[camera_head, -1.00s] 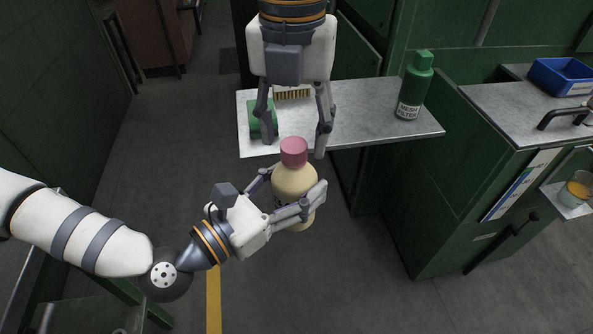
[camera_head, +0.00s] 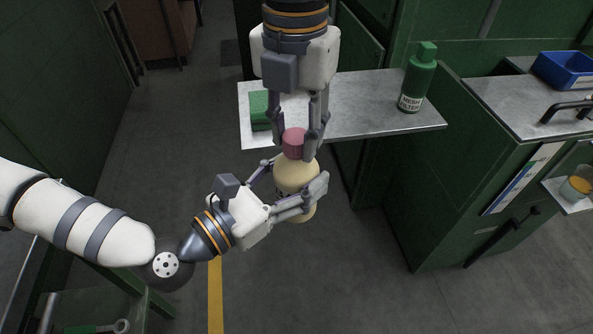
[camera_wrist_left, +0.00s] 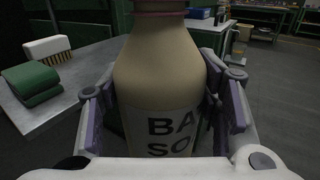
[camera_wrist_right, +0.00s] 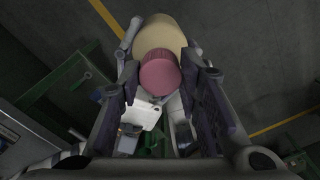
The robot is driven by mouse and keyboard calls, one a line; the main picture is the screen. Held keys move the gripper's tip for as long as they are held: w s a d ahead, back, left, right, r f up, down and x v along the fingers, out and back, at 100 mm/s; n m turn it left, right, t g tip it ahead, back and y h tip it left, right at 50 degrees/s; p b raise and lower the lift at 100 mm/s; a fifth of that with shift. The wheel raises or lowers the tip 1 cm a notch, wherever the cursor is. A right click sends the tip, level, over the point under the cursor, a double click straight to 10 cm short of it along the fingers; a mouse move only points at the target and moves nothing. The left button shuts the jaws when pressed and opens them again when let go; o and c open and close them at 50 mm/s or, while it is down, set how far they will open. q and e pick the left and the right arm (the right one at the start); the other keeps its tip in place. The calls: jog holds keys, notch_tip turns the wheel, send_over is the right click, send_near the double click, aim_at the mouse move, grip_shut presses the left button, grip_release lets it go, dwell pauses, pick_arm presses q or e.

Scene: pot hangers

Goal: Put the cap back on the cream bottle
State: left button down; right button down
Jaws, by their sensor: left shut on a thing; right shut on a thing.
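The cream bottle (camera_head: 292,178) is held upright in the air in front of the shelf by my left gripper (camera_head: 297,188), which is shut around its body. In the left wrist view the bottle (camera_wrist_left: 160,75) fills the middle, with part of a dark label text showing. The pink cap (camera_head: 294,141) sits at the top of the bottle. My right gripper (camera_head: 302,140) comes down from above and is shut on the cap. In the right wrist view the cap (camera_wrist_right: 160,74) lies between the fingers, over the bottle (camera_wrist_right: 162,33). Whether the cap is threaded on cannot be told.
A metal shelf (camera_head: 360,108) behind the bottle carries a green sponge or cloth (camera_head: 260,108) and a green bottle (camera_head: 416,80). A brush (camera_wrist_left: 48,48) lies there in the left wrist view. A blue bin (camera_head: 562,70) stands on the right counter. The floor below is clear.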

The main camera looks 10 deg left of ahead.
jog(key=m, duration=1.5)
jog(key=shift+m, duration=0.3)
jog(key=m, duration=0.4)
jog(key=shift+m, duration=0.3)
jog(key=shift+f, duration=0.1)
jog(key=c, duration=1.2)
grip_release()
jog(key=shift+o, duration=0.2)
